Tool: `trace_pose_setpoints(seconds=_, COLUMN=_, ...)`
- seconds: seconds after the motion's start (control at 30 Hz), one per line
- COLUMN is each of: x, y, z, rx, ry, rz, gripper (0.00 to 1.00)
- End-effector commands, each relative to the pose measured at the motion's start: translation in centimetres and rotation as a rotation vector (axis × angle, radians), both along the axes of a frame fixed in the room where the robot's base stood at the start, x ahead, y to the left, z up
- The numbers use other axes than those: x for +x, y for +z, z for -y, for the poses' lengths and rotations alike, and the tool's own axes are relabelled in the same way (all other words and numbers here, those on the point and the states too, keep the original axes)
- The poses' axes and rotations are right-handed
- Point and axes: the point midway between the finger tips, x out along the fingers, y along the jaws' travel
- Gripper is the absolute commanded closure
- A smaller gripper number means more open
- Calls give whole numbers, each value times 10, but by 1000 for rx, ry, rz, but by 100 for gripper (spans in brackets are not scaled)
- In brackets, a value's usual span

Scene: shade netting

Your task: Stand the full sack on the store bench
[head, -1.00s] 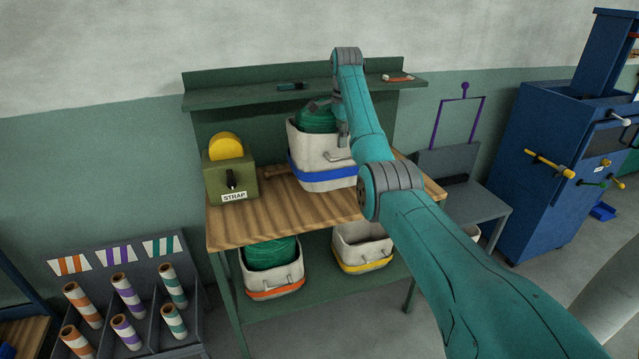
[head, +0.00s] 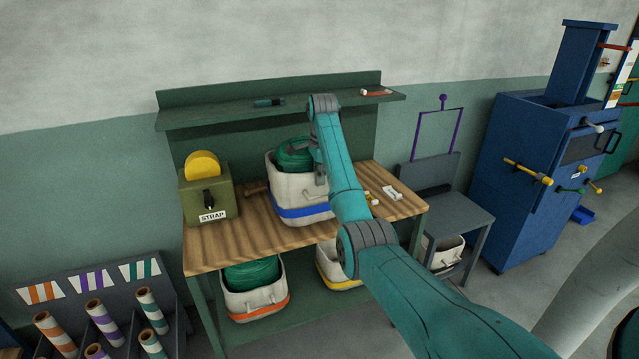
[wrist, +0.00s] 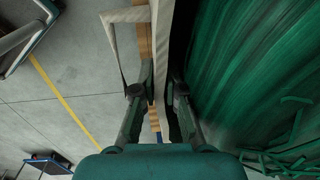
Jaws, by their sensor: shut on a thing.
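The full sack is a pale, upright bin-shaped bag (head: 285,185) with a blue band and dark green netting (head: 295,153) inside. It is over the middle of the store bench's wooden top (head: 235,240), upright; I cannot tell whether its base touches the wood. My gripper (head: 321,180) is at the sack's right side, partly hidden by my arm. In the wrist view my gripper (wrist: 160,90) is shut on the sack's pale wall (wrist: 160,50), one finger outside and one inside beside the green netting (wrist: 250,70).
An olive STRAP box (head: 205,198) stands left on the bench, with a wooden-handled tool (head: 256,189) beside it. Small white items (head: 392,193) lie at the right. A shelf (head: 225,113) runs behind. An orange-banded sack (head: 255,302) and a yellow-banded sack (head: 330,262) sit below.

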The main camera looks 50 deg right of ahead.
Motion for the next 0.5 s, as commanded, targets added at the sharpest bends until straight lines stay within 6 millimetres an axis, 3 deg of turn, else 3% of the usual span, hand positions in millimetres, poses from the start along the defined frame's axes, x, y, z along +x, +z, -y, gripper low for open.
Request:
trace_pose_setpoints(seconds=0.2, x=1, y=-21, z=-2, rx=-2, ry=-4, rz=2, gripper=100)
trace_pose_setpoints(seconds=0.5, x=1, y=-23, z=-2, rx=-3, ry=-4, rz=3, gripper=100)
